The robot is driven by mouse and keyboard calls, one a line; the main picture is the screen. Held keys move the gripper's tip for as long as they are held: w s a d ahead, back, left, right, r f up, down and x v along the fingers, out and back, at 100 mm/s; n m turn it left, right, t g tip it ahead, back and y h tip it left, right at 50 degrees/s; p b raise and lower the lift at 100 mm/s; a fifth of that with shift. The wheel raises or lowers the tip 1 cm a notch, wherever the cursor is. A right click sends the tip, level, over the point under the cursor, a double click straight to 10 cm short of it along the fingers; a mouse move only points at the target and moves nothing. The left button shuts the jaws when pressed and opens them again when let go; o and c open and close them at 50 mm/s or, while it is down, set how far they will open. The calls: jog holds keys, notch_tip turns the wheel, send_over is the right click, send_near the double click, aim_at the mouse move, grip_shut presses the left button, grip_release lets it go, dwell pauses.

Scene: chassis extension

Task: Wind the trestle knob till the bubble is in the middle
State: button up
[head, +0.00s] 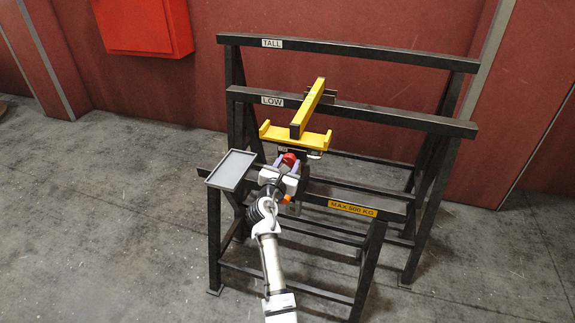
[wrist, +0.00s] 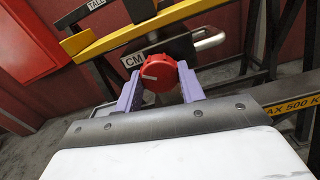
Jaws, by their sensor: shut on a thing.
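The red knob (head: 289,159) is at the front of the mechanism under a yellow cradle (head: 315,140) on the low front trestle (head: 384,209). In the wrist view the knob (wrist: 160,72) shows a white pointer mark on its face, pointing left. My gripper (head: 284,170) has its two violet fingers on either side of the knob, shut on it; the gripper also shows in the wrist view (wrist: 160,88). A yellow beam (head: 309,106) runs from the cradle back to the dark trestle marked LOW. I cannot make out a bubble in either view.
A small grey tray (head: 231,169) sits at the left end of the front trestle. Behind stand the LOW rail (head: 400,120) and the TALL rail (head: 380,57). A red box (head: 145,27) hangs on the wall. The floor at the left is clear.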

jog(key=m+b, duration=0.1)
jog(key=m, duration=0.3)
jog(key=shift+f, duration=0.1)
jog(key=m+b, duration=0.2)
jog(key=m, duration=0.2)
jog(key=shift+m, duration=0.4)
jog(key=m+b, duration=0.2)
jog(key=m, duration=0.2)
jog(key=shift+a+m, duration=0.1)
jog(key=shift+m, duration=0.2)
jog(key=m+b, duration=0.3)
jog(key=m, duration=0.1)
jog(key=m+b, duration=0.2)
jog(key=m, duration=0.2)
jog(key=shift+b, duration=0.35)
jog(key=m+b, duration=0.3)
jog(key=m, duration=0.1)
jog(key=shift+m, duration=0.3)
jog(key=m+b, duration=0.2)
jog(key=m, duration=0.1)
jog(key=shift+m, duration=0.3)
jog(key=shift+m+b, duration=1.35)
jog(key=shift+m, duration=0.65)
jog(key=shift+r, duration=0.2)
